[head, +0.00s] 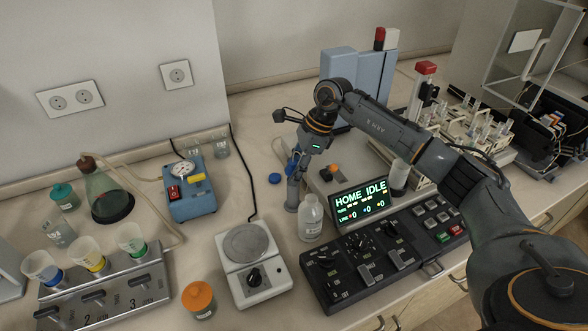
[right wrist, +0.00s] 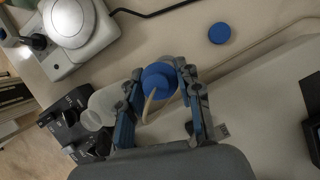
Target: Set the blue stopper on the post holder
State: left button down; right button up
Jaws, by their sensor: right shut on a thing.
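My right gripper (head: 293,164) is shut on the blue stopper (right wrist: 159,76). In the right wrist view the stopper sits between both fingers, with a thin cream tube or stem running from it. In the head view only a little blue shows between the fingers. A grey upright post (head: 291,196), which looks like the post holder, stands under the gripper. I cannot tell whether the stopper touches it. A flat blue disc (head: 275,178) lies on the bench beside it and also shows in the right wrist view (right wrist: 219,33). My left gripper is not in view.
A translucent bottle (head: 311,217) stands close in front of the post. The hotplate (head: 246,242) is at the front left, the control panel (head: 385,252) and the HOME IDLE display (head: 360,201) at the right. The bench left of the blue disc is clear apart from a black cable.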

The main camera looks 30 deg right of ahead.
jog(key=shift+f, duration=0.2)
jog(key=o, duration=1.2)
jog(key=shift+r, duration=0.2)
jog(key=v, duration=1.1)
jog(key=shift+r, duration=0.35)
jog(key=shift+s+d, duration=0.1)
jog(key=shift+d, duration=0.05)
